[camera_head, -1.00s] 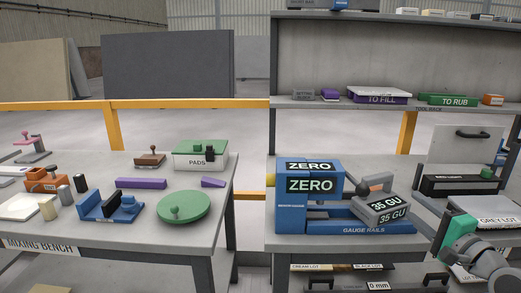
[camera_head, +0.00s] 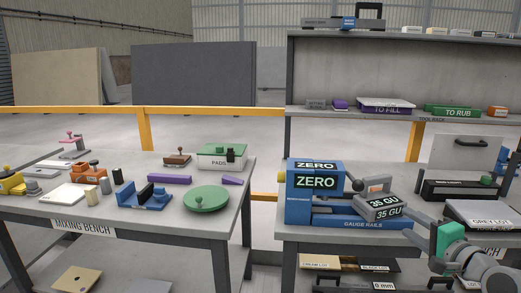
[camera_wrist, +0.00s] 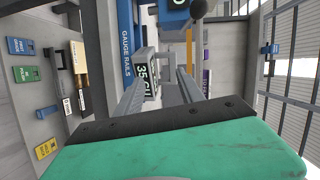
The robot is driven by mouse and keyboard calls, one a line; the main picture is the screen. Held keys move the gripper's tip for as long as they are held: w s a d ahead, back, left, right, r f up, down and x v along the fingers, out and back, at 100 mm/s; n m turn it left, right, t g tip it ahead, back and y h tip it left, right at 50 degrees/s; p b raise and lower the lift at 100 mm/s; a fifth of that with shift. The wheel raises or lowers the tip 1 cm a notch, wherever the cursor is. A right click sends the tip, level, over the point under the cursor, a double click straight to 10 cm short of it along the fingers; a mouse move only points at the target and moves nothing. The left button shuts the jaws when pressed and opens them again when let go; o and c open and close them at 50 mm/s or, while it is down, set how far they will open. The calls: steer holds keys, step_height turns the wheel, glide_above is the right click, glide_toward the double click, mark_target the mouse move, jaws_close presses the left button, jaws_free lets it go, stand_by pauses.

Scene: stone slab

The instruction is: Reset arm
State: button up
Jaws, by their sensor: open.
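My gripper (camera_head: 408,208) is at the right of the head view, reaching up and left over the right bench from a teal and grey wrist. In the wrist view my gripper (camera_wrist: 158,85) shows two grey fingers spread apart beyond the teal palm. The grey "35 GU" block (camera_head: 379,207) rests on the blue gauge rails (camera_head: 350,222), close to the fingertips. It also shows in the wrist view (camera_wrist: 142,76), in line with the gap by the left finger. I cannot tell whether a finger touches it.
The blue "ZERO" gauge (camera_head: 298,207) stands left of the block. A grey-lot box (camera_head: 490,212) and a black tray (camera_head: 450,192) crowd the bench's right side. The mixing bench (camera_head: 150,215) at left holds several tools. A gap separates the benches.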

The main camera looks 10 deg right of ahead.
steer(key=w+a+n+g+y+p, duration=0.1)
steer(key=w+a+n+g+p, duration=0.2)
steer(key=a, duration=0.7)
steer(key=w+a+n+g+y+p, duration=0.15)
steer(key=a+n+g+p, duration=0.3)
steer(key=a, duration=0.55)
steer(key=s+a+f+n+g+h+p, duration=0.1)
steer(key=s+a+n+g+p, duration=0.4)
steer(key=s+a, duration=0.7)
steer(key=s+n+h+p, duration=0.1)
steer(key=s+n+p, duration=0.1)
steer(key=n, duration=0.1)
steer(key=shift+s+f, duration=0.15)
steer(key=shift+f, duration=0.2)
steer(key=shift+a+h, duration=0.1)
steer(key=shift+h, duration=0.15)
